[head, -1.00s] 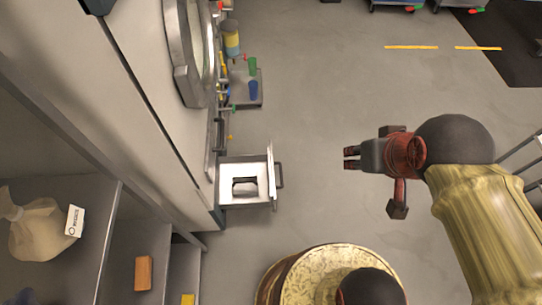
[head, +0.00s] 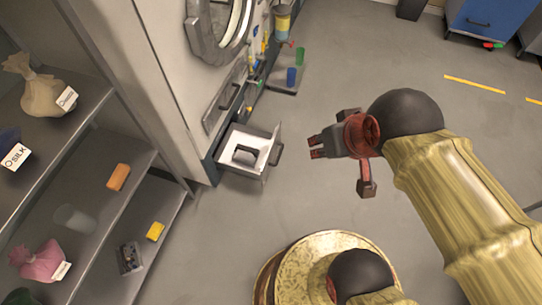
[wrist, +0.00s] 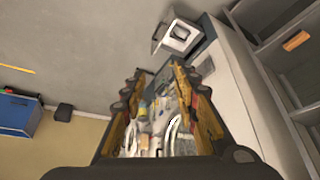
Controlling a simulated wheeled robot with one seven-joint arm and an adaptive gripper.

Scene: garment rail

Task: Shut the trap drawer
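The trap drawer (head: 230,164) stands pulled out low on the pale machine, left of centre in the head view. Its inside is light, with a dark shape in it. Its front panel carries a handle (head: 277,154) facing my gripper. The drawer also shows at the top of the wrist view (wrist: 179,33). My gripper (head: 314,147) is to the right of the drawer, apart from it, and points left toward the front. Its fingers are spread with nothing between them, as the wrist view shows (wrist: 150,100).
Cups (head: 291,76) stand on a small ledge beyond the drawer. A blue cabinet (head: 484,18) is at the far right. The floor right of the drawer is clear.

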